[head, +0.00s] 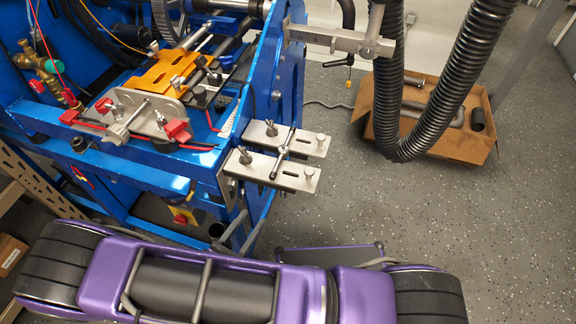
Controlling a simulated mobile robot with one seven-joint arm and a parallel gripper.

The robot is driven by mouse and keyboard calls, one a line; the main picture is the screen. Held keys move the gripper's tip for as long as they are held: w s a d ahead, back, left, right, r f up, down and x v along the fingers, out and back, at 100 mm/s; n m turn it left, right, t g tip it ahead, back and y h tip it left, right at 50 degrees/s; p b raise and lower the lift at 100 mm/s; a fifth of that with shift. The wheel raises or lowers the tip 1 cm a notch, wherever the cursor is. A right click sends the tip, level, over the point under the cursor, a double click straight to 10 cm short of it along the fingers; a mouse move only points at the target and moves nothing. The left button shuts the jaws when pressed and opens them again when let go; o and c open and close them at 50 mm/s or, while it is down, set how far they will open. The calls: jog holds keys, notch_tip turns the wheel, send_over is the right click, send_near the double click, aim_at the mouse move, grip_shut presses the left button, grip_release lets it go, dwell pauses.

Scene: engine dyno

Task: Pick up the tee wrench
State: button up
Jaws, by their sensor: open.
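A small dark rod with a bright end, which looks like the tee wrench (282,153), lies across two flat metal bracket plates on the right side of the blue frame. It is small in the head view, and I cannot make out its full shape. The nearer bracket plate (262,169) and the farther bracket plate (308,143) stick out to the right over the floor. My gripper's fingers do not show in this view, so I cannot see where they are relative to the rod.
The blue engine frame (125,172) fills the upper left, with an orange plate (170,72) and red clips on it. Black corrugated hoses (440,108) hang at upper right over a cardboard box (462,151). Speckled floor (480,220) is clear at right.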

jog(key=shift+s+d+b+x, duration=0.1)
jog(key=shift+d+x, duration=0.05)
jog(key=shift+x, duration=2.55)
jog(key=shift+s+d+b+x, duration=0.1)
jog(key=shift+b+x, duration=0.05)
jog(key=shift+x, duration=2.55)
jog(key=shift+s+d+b+x, duration=0.1)
jog(key=shift+d+x, duration=0.05)
jog(key=shift+x, duration=2.6)
jog(key=shift+a+f, duration=0.1)
grip_shut()
